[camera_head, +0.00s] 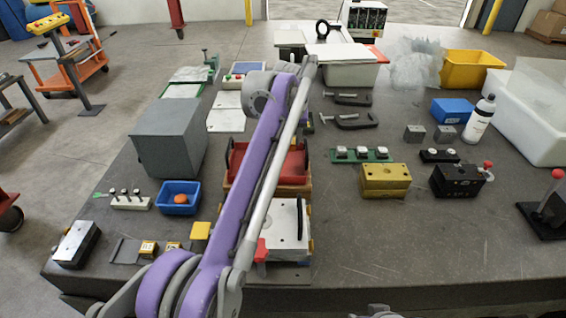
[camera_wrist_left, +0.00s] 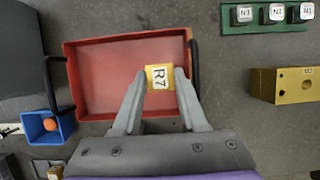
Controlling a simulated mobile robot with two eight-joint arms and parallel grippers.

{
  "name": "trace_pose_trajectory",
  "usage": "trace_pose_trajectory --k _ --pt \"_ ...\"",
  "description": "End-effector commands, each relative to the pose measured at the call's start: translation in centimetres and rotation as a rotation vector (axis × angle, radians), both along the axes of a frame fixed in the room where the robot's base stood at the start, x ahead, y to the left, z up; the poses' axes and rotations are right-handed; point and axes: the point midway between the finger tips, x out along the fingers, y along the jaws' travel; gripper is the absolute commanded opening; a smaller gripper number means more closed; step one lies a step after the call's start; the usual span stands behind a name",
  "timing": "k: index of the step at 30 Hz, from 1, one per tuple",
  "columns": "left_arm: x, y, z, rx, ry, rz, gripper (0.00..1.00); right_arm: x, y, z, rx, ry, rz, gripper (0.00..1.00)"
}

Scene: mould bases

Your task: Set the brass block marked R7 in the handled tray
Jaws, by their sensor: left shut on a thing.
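The brass block marked R7 (camera_wrist_left: 159,77) shows in the left wrist view with its label facing up. My left gripper (camera_wrist_left: 160,80) is shut on it, one finger on each side. The block is over the right part of the red handled tray (camera_wrist_left: 100,104); I cannot tell whether it touches the floor. The tray has a black handle at each side and its visible floor is otherwise empty. In the head view the tray (camera_head: 293,172) is partly hidden behind my purple left arm, and the gripper and R7 block are hidden.
A blue bin (camera_head: 180,198) with an orange thing inside stands left of the tray. A large brass block (camera_head: 385,181) and a green strip (camera_head: 361,156) with labelled blocks lie to its right. A grey box (camera_head: 170,137) stands at left.

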Motion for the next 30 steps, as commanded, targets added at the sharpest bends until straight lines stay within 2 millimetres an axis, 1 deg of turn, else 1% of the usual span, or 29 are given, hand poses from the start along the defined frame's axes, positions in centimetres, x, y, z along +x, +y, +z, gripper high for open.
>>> trace_pose_trajectory --k 1,7,13,16,23,27,28,29,30 --pt "-0.1 0.0 -1.1 0.0 0.0 0.0 0.0 -0.1 0.0 -0.6 0.0 0.002 0.0 0.5" --pt "0.0 0.1 -2.8 0.001 0.0 0.001 0.0 -0.2 0.0 -1.0 0.0 0.004 0.0 0.5" --pt "-0.1 0.1 -5.8 0.0 0.0 0.002 0.0 -0.3 0.0 -1.7 0.0 0.006 0.0 0.5" --pt "-0.1 0.1 -6.3 0.0 0.0 0.002 0.0 -0.3 0.0 -1.8 0.0 0.006 0.0 0.5" --pt "-0.1 0.1 -6.3 0.0 0.0 0.002 0.0 -0.3 0.0 -1.7 0.0 0.006 0.0 0.5" --pt "-0.1 0.1 -6.7 0.0 0.0 0.002 0.0 -0.3 0.0 -1.9 0.0 0.007 0.0 0.5" --pt "0.0 0.1 -6.6 0.0 0.0 0.002 0.47 -0.3 0.0 -1.9 0.0 0.007 0.0 0.5" --pt "0.0 0.1 -6.6 0.0 0.0 0.002 0.53 -0.3 0.0 -1.8 0.0 0.007 0.0 0.5" --pt "0.0 0.1 -6.6 0.0 0.0 0.002 0.54 -0.3 0.0 -1.8 0.0 0.007 0.0 0.5"
